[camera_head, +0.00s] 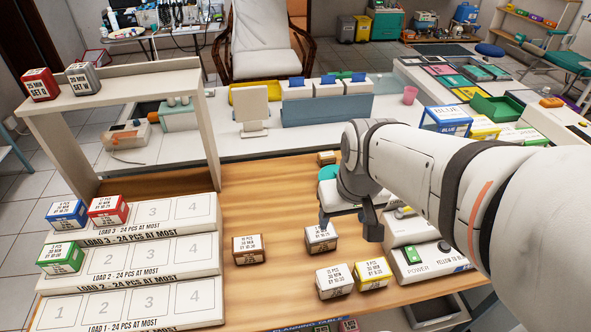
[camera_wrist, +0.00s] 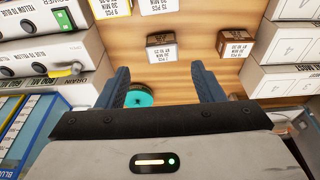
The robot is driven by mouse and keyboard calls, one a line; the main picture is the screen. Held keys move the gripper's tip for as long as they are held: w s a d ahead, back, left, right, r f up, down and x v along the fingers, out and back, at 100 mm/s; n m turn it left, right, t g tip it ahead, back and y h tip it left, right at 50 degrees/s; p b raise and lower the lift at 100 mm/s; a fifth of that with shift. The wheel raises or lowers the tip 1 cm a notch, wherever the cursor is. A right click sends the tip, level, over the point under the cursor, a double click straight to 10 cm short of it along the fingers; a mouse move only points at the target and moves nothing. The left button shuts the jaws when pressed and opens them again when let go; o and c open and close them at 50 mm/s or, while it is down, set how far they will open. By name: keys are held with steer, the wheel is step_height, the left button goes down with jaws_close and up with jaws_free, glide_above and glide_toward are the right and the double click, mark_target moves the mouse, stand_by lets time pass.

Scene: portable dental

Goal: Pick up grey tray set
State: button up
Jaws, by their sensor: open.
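A small grey tray set box (camera_head: 321,239) with a printed label stands on the wooden table, just below my gripper's near finger. It also shows in the wrist view (camera_wrist: 161,46), ahead of the gap between the fingers and apart from them. My gripper (camera_head: 348,222) is open and empty, pointing down above the table. In the wrist view its two blue-grey fingers (camera_wrist: 163,85) are spread wide. Another grey box (camera_head: 83,78) sits on top of the shelf at the left, beside a red one (camera_head: 40,84).
A brown box (camera_head: 248,249) stands left of the grey one; white (camera_head: 334,281) and yellow (camera_head: 373,273) boxes stand nearer the front. Stepped load racks (camera_head: 150,265) fill the left, with blue, red and green boxes. White machines (camera_head: 428,262) stand at right. Bare wood lies between.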

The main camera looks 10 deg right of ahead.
mark_target(321, 236)
steer(key=o, duration=0.6)
steer(key=w+f+g+p, duration=0.1)
steer(key=w+f+p, duration=0.1)
steer(key=w+f, duration=0.3)
steer(key=shift+w+d+f, duration=0.15)
steer(key=shift+w+f, duration=0.1)
steer(key=shift+w, duration=0.7)
steer(key=shift+o, duration=0.9)
steer(key=shift+n+g, duration=0.3)
steer(key=shift+g, duration=0.5)
steer(key=w+f, duration=0.1)
steer(key=f, duration=0.2)
steer(key=w+f+p, duration=0.1)
steer(key=w+f, duration=0.1)
steer(key=f, duration=0.1)
steer(key=w+f+p, duration=0.1)
steer(key=f, duration=0.2)
steer(key=shift+w+f, duration=0.2)
steer(key=shift+w+a+f+p, duration=0.15)
steer(key=shift+f+p, duration=0.25)
steer(key=shift+f, duration=1.75)
steer(key=shift+w+a+f+p, duration=0.15)
steer(key=shift+f+p, duration=0.25)
steer(key=shift+f, duration=1.7)
